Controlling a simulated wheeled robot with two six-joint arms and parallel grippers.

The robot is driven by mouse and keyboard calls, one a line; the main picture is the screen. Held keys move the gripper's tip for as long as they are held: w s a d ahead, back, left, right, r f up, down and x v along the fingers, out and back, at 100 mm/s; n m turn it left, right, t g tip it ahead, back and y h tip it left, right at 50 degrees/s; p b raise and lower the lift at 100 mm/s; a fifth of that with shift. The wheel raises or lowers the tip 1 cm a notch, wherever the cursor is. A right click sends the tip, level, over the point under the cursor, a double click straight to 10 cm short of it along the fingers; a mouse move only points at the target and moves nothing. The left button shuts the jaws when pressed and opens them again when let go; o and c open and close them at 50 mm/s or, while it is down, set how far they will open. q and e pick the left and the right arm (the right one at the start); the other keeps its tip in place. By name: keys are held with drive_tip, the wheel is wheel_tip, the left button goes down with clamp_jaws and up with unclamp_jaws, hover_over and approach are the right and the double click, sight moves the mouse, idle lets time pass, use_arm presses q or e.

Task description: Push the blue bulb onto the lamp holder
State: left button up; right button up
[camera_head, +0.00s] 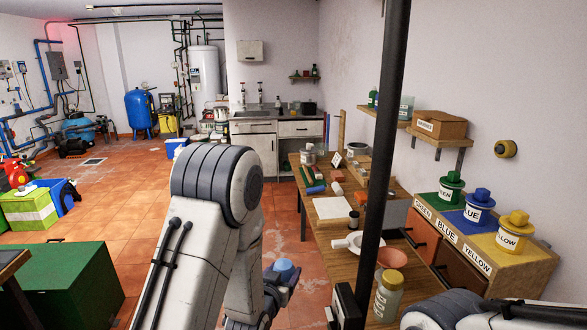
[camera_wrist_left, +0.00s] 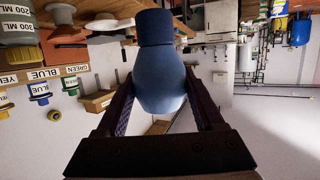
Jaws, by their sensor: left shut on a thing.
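The blue bulb (camera_wrist_left: 158,88) fills the middle of the left wrist view, with a darker blue cap-like end (camera_wrist_left: 154,28) pointing away from the palm. My left gripper (camera_wrist_left: 160,78) is shut on its rounded body, one finger on each side. In the head view the blue bulb (camera_head: 285,268) shows small beside my left gripper (camera_head: 280,284), low in the picture and left of the workbench. My left arm hides part of the floor and bench edge. I cannot pick out the lamp holder in either view. My right gripper is out of the picture; only part of that arm shows.
Green, blue (camera_head: 478,207) and yellow tins stand on a labelled shelf at right. A black post (camera_head: 387,140) rises in front.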

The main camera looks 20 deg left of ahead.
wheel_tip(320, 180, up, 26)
drive_tip(key=p, duration=2.4)
drive_tip(key=shift+p, duration=0.35)
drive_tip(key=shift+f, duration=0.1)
